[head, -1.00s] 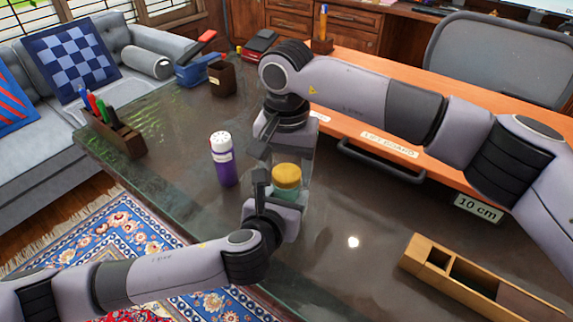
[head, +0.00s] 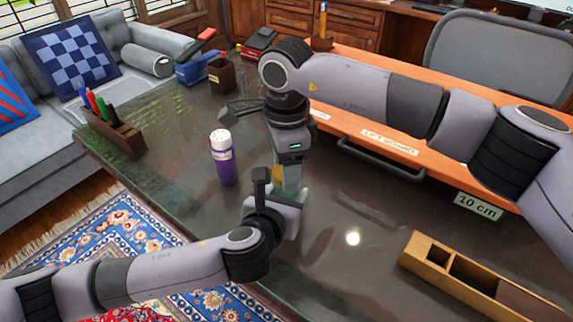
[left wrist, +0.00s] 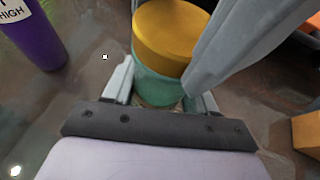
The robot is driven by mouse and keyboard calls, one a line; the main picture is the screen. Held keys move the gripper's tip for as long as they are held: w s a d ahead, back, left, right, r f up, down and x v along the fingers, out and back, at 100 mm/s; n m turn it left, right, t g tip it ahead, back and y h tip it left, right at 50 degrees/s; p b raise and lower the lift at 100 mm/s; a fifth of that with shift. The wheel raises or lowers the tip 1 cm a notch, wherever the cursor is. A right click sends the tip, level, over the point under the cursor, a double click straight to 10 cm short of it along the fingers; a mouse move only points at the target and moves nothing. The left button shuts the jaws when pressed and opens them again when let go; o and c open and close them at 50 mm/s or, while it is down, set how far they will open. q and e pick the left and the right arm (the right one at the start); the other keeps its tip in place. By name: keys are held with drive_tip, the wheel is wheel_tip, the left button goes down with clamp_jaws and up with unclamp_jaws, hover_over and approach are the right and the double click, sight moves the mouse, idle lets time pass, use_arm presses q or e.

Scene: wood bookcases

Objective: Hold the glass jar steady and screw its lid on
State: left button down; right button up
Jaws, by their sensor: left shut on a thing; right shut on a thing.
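A glass jar with a greenish tint (left wrist: 155,88) stands upright between the fingers of my left gripper (left wrist: 160,92), which is shut on it near the desk top. A yellow-orange lid (left wrist: 172,32) sits on top of the jar. In the head view only a sliver of the lid (head: 277,174) shows. My right gripper (head: 284,172) comes from above and is shut on the lid; one grey finger shows beside the lid in the left wrist view. Whether the threads are engaged cannot be seen.
A purple bottle with a white cap (head: 222,160) stands left of the jar. A wooden pen holder (head: 118,135) is at the desk's left edge. An orange board (head: 400,133) lies behind, and a wooden box (head: 428,262) is at right. Dark desk top between is clear.

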drive_tip(key=m, duration=1.2)
drive_tip(key=shift+m, duration=0.3)
drive_tip(key=m, duration=0.4)
drive_tip(key=shift+f, duration=0.1)
drive_tip(key=o, duration=1.2)
drive_tip(key=shift+o, duration=0.2)
wheel_tip(320, 180, up, 12)
